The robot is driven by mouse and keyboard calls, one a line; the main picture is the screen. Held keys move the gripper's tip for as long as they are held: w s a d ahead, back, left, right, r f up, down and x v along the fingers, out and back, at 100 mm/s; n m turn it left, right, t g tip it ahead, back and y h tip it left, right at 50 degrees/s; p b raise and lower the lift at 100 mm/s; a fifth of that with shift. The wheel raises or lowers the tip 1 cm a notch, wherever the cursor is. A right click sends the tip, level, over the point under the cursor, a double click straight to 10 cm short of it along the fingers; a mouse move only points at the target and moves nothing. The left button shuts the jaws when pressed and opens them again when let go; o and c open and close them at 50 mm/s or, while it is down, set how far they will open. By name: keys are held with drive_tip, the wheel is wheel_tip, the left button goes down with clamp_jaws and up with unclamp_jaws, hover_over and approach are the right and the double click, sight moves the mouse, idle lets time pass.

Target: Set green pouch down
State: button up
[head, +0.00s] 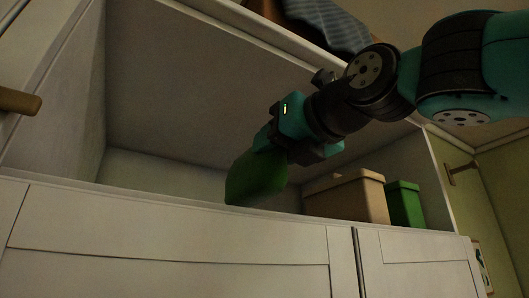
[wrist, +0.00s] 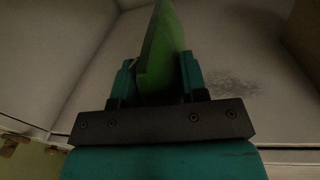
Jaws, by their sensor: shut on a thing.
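The green pouch (head: 256,178) hangs below my gripper (head: 272,143) in the head view, inside an open cabinet compartment. Its lower edge shows just above the compartment's front edge. In the wrist view the pouch (wrist: 162,45) stands out between the two teal fingers, and my gripper (wrist: 158,82) is shut on it. I cannot tell whether the pouch touches the compartment floor, as the front edge hides that.
A tan box (head: 345,195) and a green box (head: 404,204) stand at the right of the compartment (head: 190,85). Its left part looks free. White cabinet doors (head: 170,245) lie below, and a striped cloth item (head: 328,22) is on top. A wooden handle (head: 20,100) juts out at left.

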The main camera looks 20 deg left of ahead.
sight(264, 194)
drive_tip(key=shift+x, duration=0.85)
drive_tip(key=shift+w+a+f+p, duration=0.35)
drive_tip(key=shift+a+p, duration=0.2)
drive_tip(key=shift+p, duration=0.15)
drive_tip(key=shift+d+f, duration=0.15)
drive_tip(key=shift+f, duration=1.25)
drive_tip(key=o, duration=1.1)
drive_tip(key=shift+f, duration=0.1)
